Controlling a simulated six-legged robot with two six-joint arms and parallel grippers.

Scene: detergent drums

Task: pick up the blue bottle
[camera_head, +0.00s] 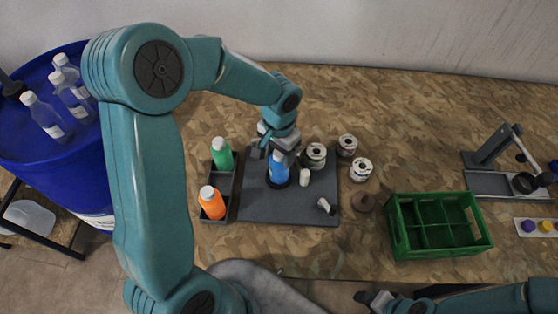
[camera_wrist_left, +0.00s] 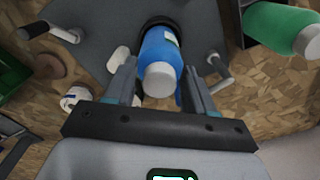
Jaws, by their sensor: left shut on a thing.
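The blue bottle (camera_head: 278,170) with a white cap stands upright on the dark grey board (camera_head: 262,212), its base in a dark round holder. My left gripper (camera_head: 273,150) reaches down over it from above and is shut on it. In the left wrist view the blue bottle (camera_wrist_left: 161,50) sits between the two fingers of the left gripper (camera_wrist_left: 160,75), its pale cap toward the camera. My right gripper (camera_head: 374,299) is at the bottom edge of the head view, away from the bottle; its jaws are too unclear to read.
A green bottle (camera_head: 222,154) and an orange bottle (camera_head: 212,204) stand in a dark tray left of the board. Several small cans, one a white can (camera_head: 361,168), stand at its right. A green crate (camera_head: 438,226) is farther right. Clear bottles (camera_head: 46,117) stand on a blue drum.

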